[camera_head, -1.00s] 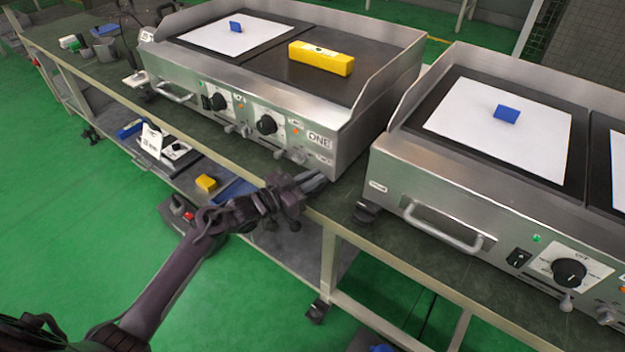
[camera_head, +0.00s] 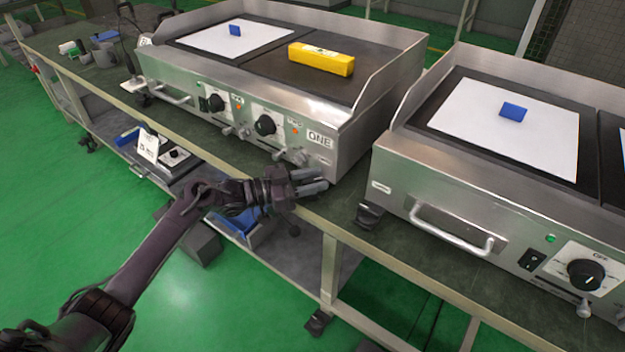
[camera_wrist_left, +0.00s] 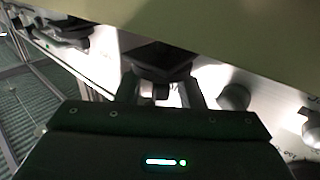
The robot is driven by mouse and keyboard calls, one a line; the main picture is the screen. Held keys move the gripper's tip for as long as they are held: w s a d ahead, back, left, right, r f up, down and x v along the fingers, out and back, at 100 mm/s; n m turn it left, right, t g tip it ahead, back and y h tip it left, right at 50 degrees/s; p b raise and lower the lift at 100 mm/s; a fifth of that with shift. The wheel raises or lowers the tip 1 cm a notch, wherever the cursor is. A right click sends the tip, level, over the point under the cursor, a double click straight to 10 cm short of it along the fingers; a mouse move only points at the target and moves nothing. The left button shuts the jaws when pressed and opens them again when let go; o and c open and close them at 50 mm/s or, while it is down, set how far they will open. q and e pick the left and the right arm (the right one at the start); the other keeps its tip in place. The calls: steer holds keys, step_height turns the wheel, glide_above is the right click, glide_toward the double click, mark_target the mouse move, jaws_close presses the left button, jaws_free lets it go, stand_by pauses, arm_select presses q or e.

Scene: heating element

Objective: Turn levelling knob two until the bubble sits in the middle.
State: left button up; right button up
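A yellow spirit level (camera_head: 321,59) lies on the dark right plate of the griddle marked ONE (camera_head: 330,110). Its bubble is too small to read. My left gripper (camera_head: 318,180) is by the lower front right corner of this griddle, just above the bench edge. Its two fingers are apart. In the left wrist view the fingers (camera_wrist_left: 160,92) stand either side of a small, dim part below a dark, flared piece (camera_wrist_left: 163,58). I cannot tell whether they touch it. No levelling knob can be made out by number. My right gripper is out of view.
A second griddle (camera_head: 440,195) stands close on the right, with a dark foot (camera_head: 369,214) under its near corner. Control knobs (camera_head: 265,125) line the first griddle's front. A lower shelf (camera_head: 290,262) under the bench holds several items.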

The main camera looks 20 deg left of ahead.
mark_target(302, 183)
arm_select(q)
steer(key=v, duration=0.7)
steer(key=shift+s+a+p, duration=0.25)
steer(key=shift+a+p, duration=0.1)
steer(key=shift+p, duration=0.05)
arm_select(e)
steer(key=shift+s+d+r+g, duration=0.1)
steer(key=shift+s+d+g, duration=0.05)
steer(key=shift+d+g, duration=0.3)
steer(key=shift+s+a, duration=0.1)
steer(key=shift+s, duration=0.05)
